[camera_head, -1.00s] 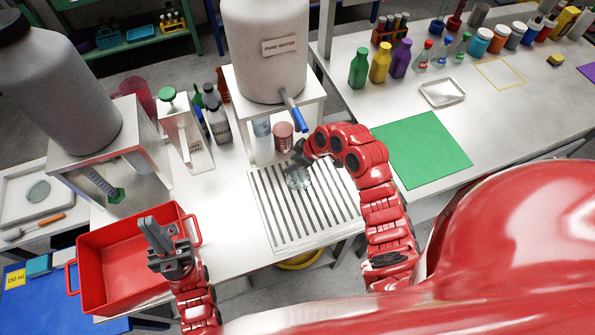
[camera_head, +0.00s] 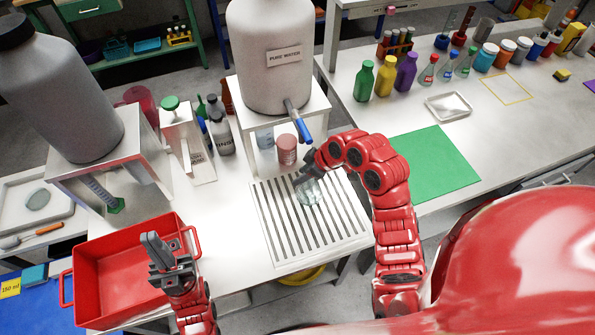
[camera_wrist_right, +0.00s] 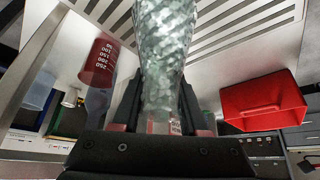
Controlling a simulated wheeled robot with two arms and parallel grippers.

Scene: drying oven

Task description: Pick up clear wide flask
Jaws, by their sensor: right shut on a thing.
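The clear wide flask (camera_head: 310,192) is transparent and shows over the slatted drain rack (camera_head: 268,222) in the head view. My right gripper (camera_head: 309,176) is shut on it from behind. In the right wrist view the flask (camera_wrist_right: 165,45) stands between the two fingers of the gripper (camera_wrist_right: 160,118), with its narrower part in the grip. I cannot tell whether its base touches the rack. My left gripper (camera_head: 152,246) hangs over the red tub at the left, away from the flask; its fingers look close together, but their gap is unclear.
The pure water tank (camera_head: 268,60) stands behind the rack, its blue tap (camera_head: 304,128) near my right gripper. A red beaker (camera_head: 287,150) stands under the tank stand. The red tub (camera_head: 88,285) is at lower left. A green mat (camera_head: 440,170) lies clear on the right.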

